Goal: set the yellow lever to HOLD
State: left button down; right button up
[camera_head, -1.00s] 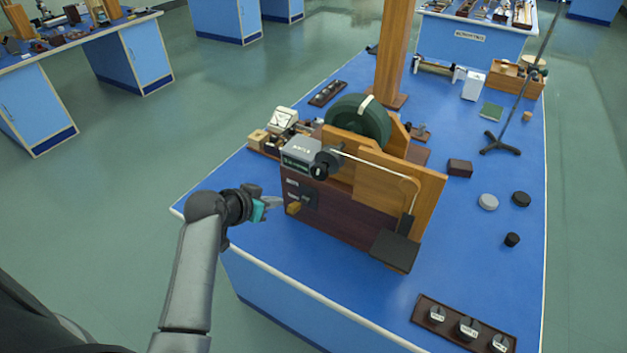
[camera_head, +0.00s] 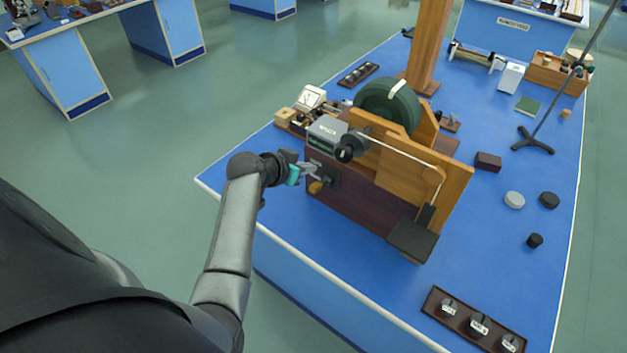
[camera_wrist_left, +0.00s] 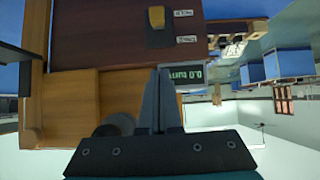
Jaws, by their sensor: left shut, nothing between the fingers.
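The yellow lever (camera_head: 316,187) sits low on the dark wooden front of the apparatus, on a black plate (camera_head: 331,177). In the left wrist view the lever (camera_wrist_left: 157,17) is near the top edge, its yellow end beside the upper of two small labels (camera_wrist_left: 184,13). The labels are too small to read surely. My left gripper (camera_head: 317,169) is shut and empty, its tips just above the lever in the head view. In the left wrist view its fingers (camera_wrist_left: 160,72) point at the panel beside the display, apart from the lever. My right gripper is out of view.
A grey display box (camera_head: 327,133) and black knob (camera_head: 345,153) sit just above my fingertips. A green wheel (camera_head: 386,104) stands behind, and a dark pad (camera_head: 412,240) is at right. The blue bench top (camera_head: 350,260) in front is mostly clear.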

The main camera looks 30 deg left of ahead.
pick_arm(q)
send_over(314, 186)
jog(key=w, duration=0.2)
jog(key=f, duration=0.3)
jog(key=shift+s+f+b, duration=0.15)
jog(key=shift+s+b, duration=0.1)
jog(key=shift+b, duration=0.1)
jog(key=shift+s+f, duration=0.25)
jog(key=shift+f, duration=0.35)
jog(key=shift+s+f, duration=0.25)
jog(key=shift+f, duration=0.35)
jog(key=shift+s+f, duration=0.35)
jog(key=shift+f, duration=0.3)
